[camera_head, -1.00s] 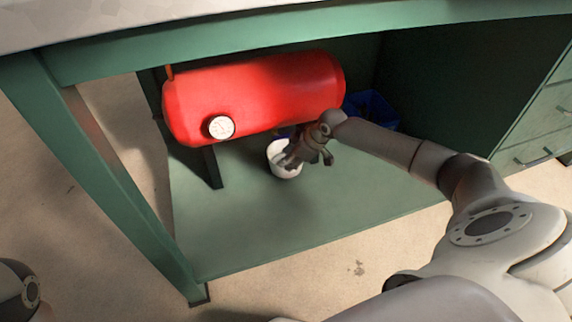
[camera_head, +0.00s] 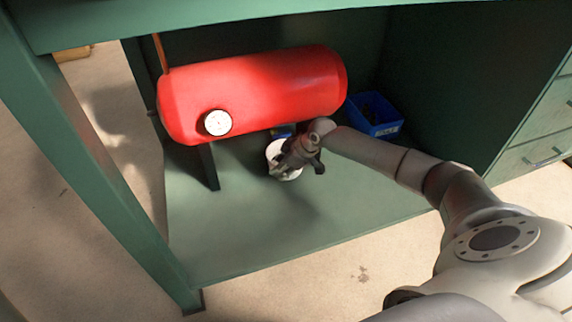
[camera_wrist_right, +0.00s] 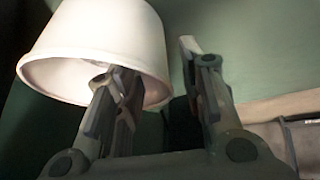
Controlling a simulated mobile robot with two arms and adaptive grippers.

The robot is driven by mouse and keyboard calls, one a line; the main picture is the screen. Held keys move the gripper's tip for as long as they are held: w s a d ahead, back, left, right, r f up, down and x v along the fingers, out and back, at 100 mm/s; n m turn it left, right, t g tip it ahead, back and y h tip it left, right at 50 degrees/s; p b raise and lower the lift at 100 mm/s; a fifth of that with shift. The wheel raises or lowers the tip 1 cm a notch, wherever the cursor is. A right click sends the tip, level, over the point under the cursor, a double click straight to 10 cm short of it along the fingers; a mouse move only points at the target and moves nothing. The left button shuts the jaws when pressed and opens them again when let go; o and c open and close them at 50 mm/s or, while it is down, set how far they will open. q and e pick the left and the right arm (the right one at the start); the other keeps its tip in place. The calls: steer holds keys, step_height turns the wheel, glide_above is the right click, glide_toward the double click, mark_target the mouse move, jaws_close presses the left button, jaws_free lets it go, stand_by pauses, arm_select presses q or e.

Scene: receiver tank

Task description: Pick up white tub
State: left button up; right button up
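The white tub (camera_head: 273,150) stands on the green lower shelf, below the front of the red tank. My right gripper (camera_head: 284,166) is at the tub and hides part of its opening. In the right wrist view the tub (camera_wrist_right: 105,35) appears upside down at the upper left, mouth toward the gripper. The fingers of my right gripper (camera_wrist_right: 155,62) are apart. One finger overlaps the tub's mouth and seems to reach inside the rim; the other is outside the wall, with a visible gap. My left gripper is not in view.
The red tank (camera_head: 255,92) with a round gauge (camera_head: 217,122) hangs close above the tub. A dark support leg (camera_head: 209,167) stands left of it. A blue bin (camera_head: 374,115) is at the back right. The shelf (camera_head: 240,232) is clear in front.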

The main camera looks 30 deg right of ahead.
jaws_close()
steer(key=shift+r, duration=0.1)
steer(key=shift+r, duration=0.1)
stand_by(0.3)
